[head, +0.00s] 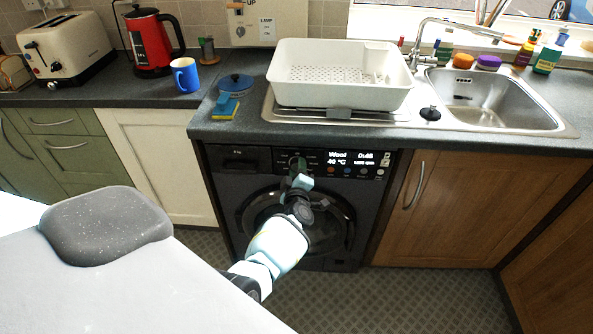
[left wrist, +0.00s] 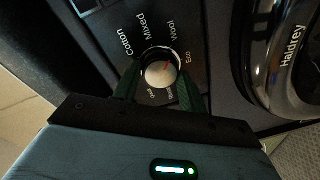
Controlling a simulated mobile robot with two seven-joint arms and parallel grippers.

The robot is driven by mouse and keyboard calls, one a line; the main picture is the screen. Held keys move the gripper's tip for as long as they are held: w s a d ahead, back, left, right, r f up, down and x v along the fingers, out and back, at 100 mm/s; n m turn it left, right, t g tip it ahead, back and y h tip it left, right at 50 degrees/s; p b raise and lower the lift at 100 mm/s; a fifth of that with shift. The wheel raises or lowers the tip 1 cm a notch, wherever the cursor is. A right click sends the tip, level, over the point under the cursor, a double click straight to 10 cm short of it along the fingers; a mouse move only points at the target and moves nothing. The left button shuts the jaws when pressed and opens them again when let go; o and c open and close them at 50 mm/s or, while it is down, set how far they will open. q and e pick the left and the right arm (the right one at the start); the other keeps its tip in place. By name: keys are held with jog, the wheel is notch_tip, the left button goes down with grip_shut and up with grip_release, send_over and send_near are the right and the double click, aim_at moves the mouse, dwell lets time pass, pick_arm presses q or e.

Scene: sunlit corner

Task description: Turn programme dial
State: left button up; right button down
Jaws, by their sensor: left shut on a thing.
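The programme dial (left wrist: 160,68) is a round silver knob on the dark panel of the washing machine (head: 233,182). My left gripper (left wrist: 159,82) has its two green fingers on either side of the dial, shut on it. The dial's red mark points up and right, towards the Wool and Eco labels. Cotton and Mixed labels also show; the lower labels are partly hidden or too small to read. In the head view my left gripper (head: 299,168) covers most of the dial. The lit display (head: 350,164) reads Wool, 0:45 and 40 °C. My right gripper is not in view.
The round machine door (left wrist: 272,45) lies close beside the panel. Wooden cupboards (head: 450,210) stand to the right.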

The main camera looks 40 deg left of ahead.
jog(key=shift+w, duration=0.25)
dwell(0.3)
pick_arm(q)
jog(key=o, duration=1)
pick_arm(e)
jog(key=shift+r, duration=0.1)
pick_arm(q)
jog(key=p+v, duration=0.2)
jog(key=v, duration=0.5)
jog(key=shift+s+d, duration=0.2)
jog(key=shift+s, duration=0.15)
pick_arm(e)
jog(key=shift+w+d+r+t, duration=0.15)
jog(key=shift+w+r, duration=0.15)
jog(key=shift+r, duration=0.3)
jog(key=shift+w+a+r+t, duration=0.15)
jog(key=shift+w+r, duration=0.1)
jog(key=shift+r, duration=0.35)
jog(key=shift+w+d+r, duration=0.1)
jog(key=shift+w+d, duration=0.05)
